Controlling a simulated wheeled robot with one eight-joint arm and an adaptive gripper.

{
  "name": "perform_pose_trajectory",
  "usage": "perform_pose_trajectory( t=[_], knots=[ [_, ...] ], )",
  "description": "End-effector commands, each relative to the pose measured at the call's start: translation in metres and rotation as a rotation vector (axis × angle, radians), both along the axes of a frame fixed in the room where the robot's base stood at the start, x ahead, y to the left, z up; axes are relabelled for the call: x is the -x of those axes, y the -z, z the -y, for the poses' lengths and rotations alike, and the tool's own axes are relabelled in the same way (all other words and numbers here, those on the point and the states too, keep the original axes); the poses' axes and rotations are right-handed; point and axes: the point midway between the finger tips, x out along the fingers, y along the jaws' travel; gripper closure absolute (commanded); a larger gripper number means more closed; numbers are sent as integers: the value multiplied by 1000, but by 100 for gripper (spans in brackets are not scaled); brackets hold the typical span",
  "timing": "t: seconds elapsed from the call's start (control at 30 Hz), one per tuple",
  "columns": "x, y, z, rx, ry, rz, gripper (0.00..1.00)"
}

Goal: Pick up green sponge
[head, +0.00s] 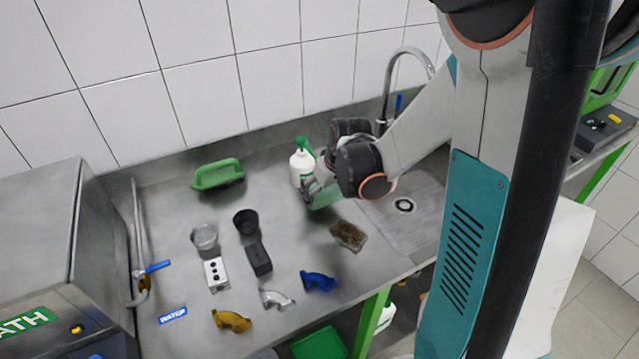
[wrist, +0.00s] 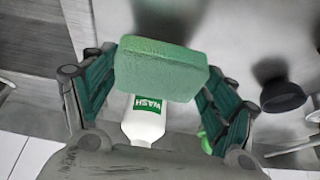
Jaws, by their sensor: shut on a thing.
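The green sponge (wrist: 160,67) is a rounded block held between the fingers of my gripper (wrist: 160,85) in the wrist view. In the head view my gripper (head: 313,192) is at the end of my arm, near the sink, with the sponge (head: 326,198) partly hidden at its fingers. The sponge appears to be above the counter, but its exact height is hard to tell. A white wash bottle (head: 301,165) with a green top stands close behind and left of the gripper. The bottle's WASH label (wrist: 147,104) shows below the sponge in the wrist view.
A sink (head: 403,207) with a curved tap lies to the right. A brown sponge-like block (head: 348,235) lies in front of the gripper.

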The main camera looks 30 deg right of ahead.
Motion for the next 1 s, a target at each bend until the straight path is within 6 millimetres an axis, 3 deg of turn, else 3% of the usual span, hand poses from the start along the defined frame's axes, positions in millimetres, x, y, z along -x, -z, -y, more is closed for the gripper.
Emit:
perform_pose_trajectory(
  t=[0.3,0.5,0.7,1.0],
  knots=[
    [86,-2,0,0,3,0,32],
    [124,-1,0,0,3,0,32],
    [143,0,0,1,1,0,32],
    [147,0,0,1,1,0,32]
  ],
)
